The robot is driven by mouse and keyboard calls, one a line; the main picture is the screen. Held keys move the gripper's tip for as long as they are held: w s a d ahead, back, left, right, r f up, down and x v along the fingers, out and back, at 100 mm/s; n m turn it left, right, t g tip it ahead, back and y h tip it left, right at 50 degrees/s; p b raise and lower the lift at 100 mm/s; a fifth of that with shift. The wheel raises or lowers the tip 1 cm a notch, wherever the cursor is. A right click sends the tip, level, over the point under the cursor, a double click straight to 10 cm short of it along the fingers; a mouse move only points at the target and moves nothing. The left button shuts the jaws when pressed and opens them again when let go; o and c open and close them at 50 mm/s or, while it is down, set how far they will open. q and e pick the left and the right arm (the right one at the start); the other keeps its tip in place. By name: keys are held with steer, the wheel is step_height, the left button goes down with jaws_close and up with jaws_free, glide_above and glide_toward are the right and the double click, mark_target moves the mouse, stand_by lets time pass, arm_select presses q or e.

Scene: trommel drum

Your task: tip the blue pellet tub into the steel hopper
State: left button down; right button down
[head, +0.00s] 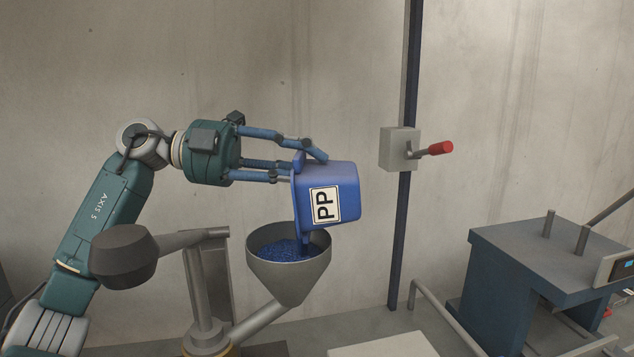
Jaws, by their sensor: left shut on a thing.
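The blue pellet tub (345,185) bears a white label reading PP. It is tipped over above the steel hopper (290,285), its open side towards the lower left. A narrow dark blue stream, seemingly pellets, shows below the tub's lower edge. Blue pellets (280,249) lie inside the hopper. My left gripper (302,163) reaches in from the left and is shut on the tub near its rim. The tub's mouth is mostly turned from view and partly hidden by the fingers. My right gripper is not in view.
A grey switch box with a red-ended lever (438,148) is on a dark post (398,235) right of the tub. A blue machine block with a grey top (540,250) stands at the right. A dark rounded part on a bracket (123,256) sits left of the hopper.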

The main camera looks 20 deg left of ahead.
arm_select(q)
steer(key=shift+s+a+f+h+b, duration=0.25)
steer(key=shift+a+h+b, duration=0.35)
steer(key=shift+b, duration=1.05)
steer(key=shift+s+a+t+h+b, duration=0.1)
steer(key=shift+a+t+h+b, duration=0.3)
steer(key=shift+b, duration=0.65)
steer(key=shift+r+h+b, duration=0.2)
steer(key=shift+h+b, duration=0.2)
steer(key=shift+h, duration=0.1)
steer(key=shift+r, duration=0.1)
steer(key=d+r+y+p, duration=0.1)
steer(key=y+p, duration=0.1)
steer(key=p, duration=0.5)
steer(key=w+d+r+g+y+p, duration=0.1)
steer(key=y+p, duration=0.1)
steer(key=p, duration=0.6)
steer(key=shift+d+r, duration=0.3)
steer(key=shift+d, duration=0.05)
steer(key=shift+d+f+p, duration=0.1)
steer(key=shift+f+p, duration=0.05)
steer(key=shift+p, duration=0.45)
